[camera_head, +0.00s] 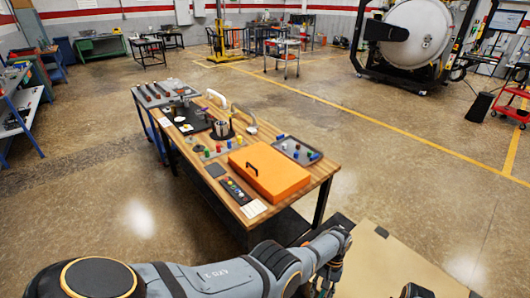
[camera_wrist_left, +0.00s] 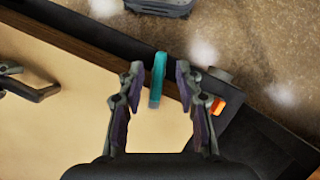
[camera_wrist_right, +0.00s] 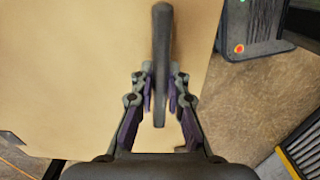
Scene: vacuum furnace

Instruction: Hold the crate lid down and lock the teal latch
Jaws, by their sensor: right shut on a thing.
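The tan crate lid (camera_head: 385,262) lies at the bottom right of the head view and fills much of both wrist views. The teal latch (camera_wrist_left: 157,80) stands upright at the dark crate edge in the left wrist view. My left gripper (camera_wrist_left: 159,68) is open, with one finger on each side of the latch and gaps between. My right gripper (camera_wrist_right: 161,88) is shut on a dark bar-shaped handle (camera_wrist_right: 162,30) over the lid. In the head view, my left arm hides part of the crate, and the latch cannot be made out.
An orange part (camera_wrist_left: 217,106) sits on the dark edge just right of the left fingers. A wooden workbench (camera_head: 213,198) with an orange box (camera_head: 270,172) stands beyond my left arm. A dark box with a red light (camera_wrist_right: 239,48) is near the lid's right side.

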